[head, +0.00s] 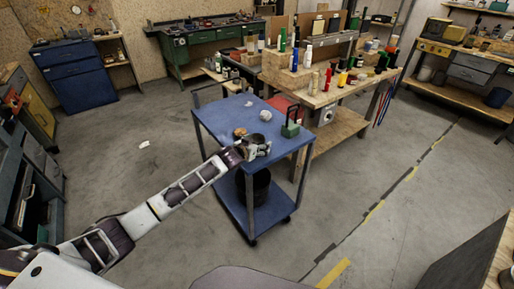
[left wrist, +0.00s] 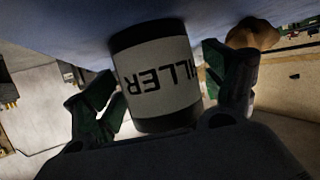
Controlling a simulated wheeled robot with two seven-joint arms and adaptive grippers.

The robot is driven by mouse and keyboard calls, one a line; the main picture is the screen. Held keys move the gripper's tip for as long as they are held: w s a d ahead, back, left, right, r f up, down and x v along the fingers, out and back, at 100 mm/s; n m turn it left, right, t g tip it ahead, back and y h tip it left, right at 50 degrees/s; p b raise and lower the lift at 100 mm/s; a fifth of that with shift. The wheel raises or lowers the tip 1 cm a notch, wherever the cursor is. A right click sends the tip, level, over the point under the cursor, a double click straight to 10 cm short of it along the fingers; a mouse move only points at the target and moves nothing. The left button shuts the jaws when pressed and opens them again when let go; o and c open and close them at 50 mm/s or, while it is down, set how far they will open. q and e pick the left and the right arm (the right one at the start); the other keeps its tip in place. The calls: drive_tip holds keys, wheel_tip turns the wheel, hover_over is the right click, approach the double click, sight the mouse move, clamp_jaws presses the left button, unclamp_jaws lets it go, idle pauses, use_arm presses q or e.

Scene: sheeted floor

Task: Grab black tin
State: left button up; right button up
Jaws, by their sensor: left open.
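The black tin (left wrist: 158,75) has a pale label with the letters "ILLER" and fills the middle of the left wrist view. In the head view the tin (head: 258,138) stands on the blue cart's top (head: 225,118), partly hidden by my gripper. My left gripper (head: 258,150) is open, and in the left wrist view its green-padded fingers (left wrist: 165,95) lie on both sides of the tin. The left finger shows a gap to the tin; the right finger is very close, and I cannot tell whether it touches. My right gripper is not in view.
On the cart top are a brown round item (head: 240,132), a whitish round item (head: 266,115) and a green item with a dark handle (head: 290,124). A black bucket (head: 254,186) is on the lower shelf. A wooden workbench (head: 335,92) with several bottles stands behind.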

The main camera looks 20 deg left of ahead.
use_arm(q)
drive_tip(key=shift+c, duration=0.2)
idle(0.3)
drive_tip(key=c, duration=1.1)
drive_tip(key=shift+o, duration=0.2)
drive_tip(key=shift+r, duration=0.1)
wheel_tip(320, 180, up, 10)
idle(0.3)
